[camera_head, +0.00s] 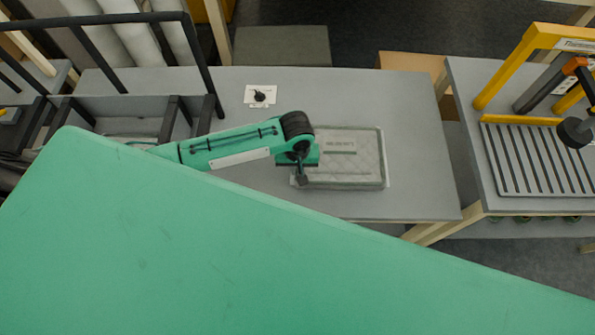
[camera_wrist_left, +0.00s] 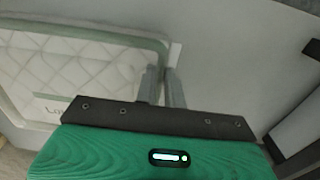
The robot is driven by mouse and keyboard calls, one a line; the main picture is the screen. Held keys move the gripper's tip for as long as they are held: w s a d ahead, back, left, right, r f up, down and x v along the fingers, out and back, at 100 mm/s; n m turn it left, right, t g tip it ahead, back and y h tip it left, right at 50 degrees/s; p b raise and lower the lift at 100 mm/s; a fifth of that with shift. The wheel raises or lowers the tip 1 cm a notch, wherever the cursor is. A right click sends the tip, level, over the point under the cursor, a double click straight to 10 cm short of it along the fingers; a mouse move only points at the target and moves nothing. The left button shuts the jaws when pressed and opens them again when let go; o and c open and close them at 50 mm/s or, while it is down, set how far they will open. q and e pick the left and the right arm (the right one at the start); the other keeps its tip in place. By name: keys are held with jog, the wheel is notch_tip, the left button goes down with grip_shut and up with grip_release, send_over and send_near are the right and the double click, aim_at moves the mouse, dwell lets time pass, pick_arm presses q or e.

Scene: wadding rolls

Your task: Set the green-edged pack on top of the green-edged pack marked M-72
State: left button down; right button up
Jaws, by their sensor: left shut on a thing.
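A flat, pale, quilted pack (camera_head: 358,168) with grey-green edging and a printed band lies on the grey table in the head view. I cannot read its mark. In the left wrist view a pale quilted pack (camera_wrist_left: 85,70) with a green edge and a partly hidden label fills the left side. My left gripper (camera_head: 302,178) is at the pack's left edge, its fingers (camera_wrist_left: 162,88) close together and shut on that edge. I cannot tell whether a second pack lies underneath. My right gripper is not seen.
The grey table (camera_head: 420,150) is bare around the pack, with a small white card (camera_head: 252,90) bearing a black knob behind. A black-framed rack stands left. A second table (camera_head: 462,85) at right holds a slatted grey tray (camera_head: 535,158) and a yellow frame (camera_head: 505,66). A green surface hides the foreground.

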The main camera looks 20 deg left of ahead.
pick_arm(q)
jog(key=shift+f+p, duration=0.3)
jog(key=shift+f, duration=2)
jog(key=c, duration=1.5)
grip_release()
